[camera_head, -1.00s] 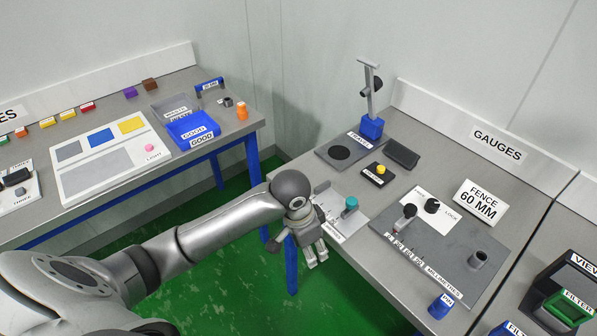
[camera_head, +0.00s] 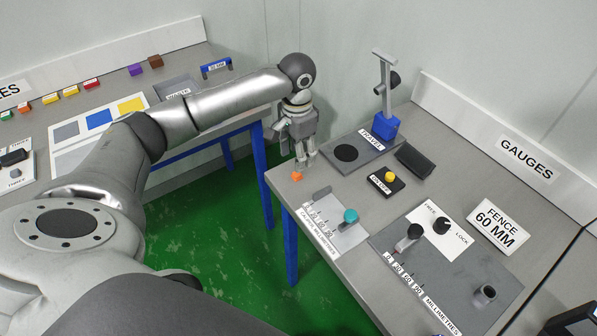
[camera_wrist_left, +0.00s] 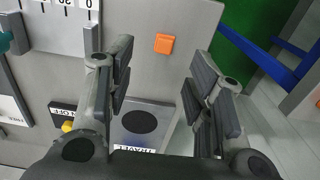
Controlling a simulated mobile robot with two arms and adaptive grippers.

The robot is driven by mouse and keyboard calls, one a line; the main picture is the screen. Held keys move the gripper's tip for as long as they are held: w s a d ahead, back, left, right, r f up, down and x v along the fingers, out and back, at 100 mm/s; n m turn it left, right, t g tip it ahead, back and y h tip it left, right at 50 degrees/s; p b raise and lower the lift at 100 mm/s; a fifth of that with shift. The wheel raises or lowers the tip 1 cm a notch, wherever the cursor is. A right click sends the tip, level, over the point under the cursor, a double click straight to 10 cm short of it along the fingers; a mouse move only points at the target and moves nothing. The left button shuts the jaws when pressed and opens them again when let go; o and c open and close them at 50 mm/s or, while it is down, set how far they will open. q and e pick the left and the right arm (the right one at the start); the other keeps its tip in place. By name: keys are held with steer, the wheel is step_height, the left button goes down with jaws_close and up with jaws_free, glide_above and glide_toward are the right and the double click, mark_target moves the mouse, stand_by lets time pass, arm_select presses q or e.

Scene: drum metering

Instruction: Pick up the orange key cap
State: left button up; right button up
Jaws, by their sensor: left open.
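The orange key cap (camera_head: 296,176) is a small square block lying on the grey gauges table, close to its left corner. In the left wrist view the orange key cap (camera_wrist_left: 165,43) lies flat on bare table, a little beyond and between the fingers. My left gripper (camera_head: 305,163) points down just above and behind the cap in the head view. In the left wrist view my left gripper (camera_wrist_left: 166,75) is open, with nothing between its fingers. My right gripper is not in view.
The caliper plate (camera_head: 335,222) with a teal knob lies in front of the cap. The travel plate (camera_head: 362,150), with its blue-based stand (camera_head: 383,125), is to the right. The table edge and a drop to the green floor (camera_head: 215,215) are close on the left.

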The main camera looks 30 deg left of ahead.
mark_target(297, 175)
arm_select(q)
step_height(297, 175, down, 2)
steer(key=shift+w+f, duration=0.1)
steer(key=shift+f, duration=0.2)
steer(key=f, duration=0.2)
steer(key=f+p, duration=0.1)
steer(key=f, duration=0.1)
steer(key=shift+w+a+f, duration=0.1)
steer(key=shift+a+f, duration=0.05)
steer(key=shift+a, duration=0.05)
steer(key=shift+f, duration=0.35)
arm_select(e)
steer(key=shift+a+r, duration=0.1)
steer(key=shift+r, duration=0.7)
arm_select(q)
steer(key=shift+c, duration=0.5)
steer(key=c, duration=0.7)
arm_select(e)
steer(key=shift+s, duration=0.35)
arm_select(q)
steer(key=shift+r, duration=0.2)
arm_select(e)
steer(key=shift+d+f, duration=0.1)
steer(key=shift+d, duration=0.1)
